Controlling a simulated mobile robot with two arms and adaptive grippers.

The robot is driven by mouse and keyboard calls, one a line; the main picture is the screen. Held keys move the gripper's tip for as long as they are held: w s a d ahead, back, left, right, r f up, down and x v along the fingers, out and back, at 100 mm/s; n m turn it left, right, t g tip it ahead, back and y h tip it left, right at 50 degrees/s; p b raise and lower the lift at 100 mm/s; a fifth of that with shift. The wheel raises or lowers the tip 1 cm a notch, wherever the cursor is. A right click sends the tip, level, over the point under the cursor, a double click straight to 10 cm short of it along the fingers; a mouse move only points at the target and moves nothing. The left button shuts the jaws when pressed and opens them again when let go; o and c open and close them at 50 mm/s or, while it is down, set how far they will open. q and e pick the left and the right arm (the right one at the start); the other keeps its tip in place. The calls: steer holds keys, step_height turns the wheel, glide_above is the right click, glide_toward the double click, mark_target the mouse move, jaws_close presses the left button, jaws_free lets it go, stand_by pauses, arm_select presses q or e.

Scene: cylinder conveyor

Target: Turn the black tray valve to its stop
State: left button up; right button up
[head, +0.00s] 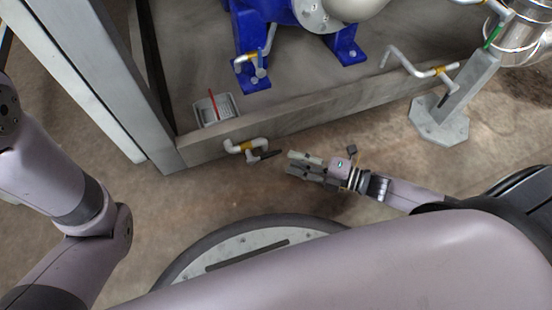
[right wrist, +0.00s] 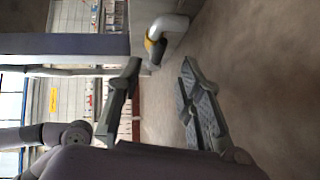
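The black tray valve handle (head: 267,155) sticks out to the right from a white elbow pipe with a yellow band (head: 246,146), low on the front wall of the metal tray. My right gripper (head: 291,163) is just right of the handle's free end, apart from it and pointing left. In the right wrist view its fingers (right wrist: 160,68) are spread with nothing between them. The white pipe and yellow band (right wrist: 157,37) show beyond the fingertips, with the dark handle seen nearly end-on. My left gripper is out of view; only my left arm links show.
The tray's front wall (head: 330,113) runs behind the valve. A grey post (head: 150,85) stands to the left. Another pipe with a yellow band (head: 438,71) and a footed post (head: 440,122) are at right. The floor around the gripper is clear.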

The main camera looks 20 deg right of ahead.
mark_target(275, 155)
steer(key=b+x, duration=0.2)
steer(key=x, duration=0.3)
steer(key=shift+w+a+f+b, duration=0.15)
steer(key=shift+w+a+b, duration=0.1)
steer(key=shift+w+b, duration=0.05)
steer(key=shift+w+a, duration=0.3)
jaws_close()
stand_by(0.3)
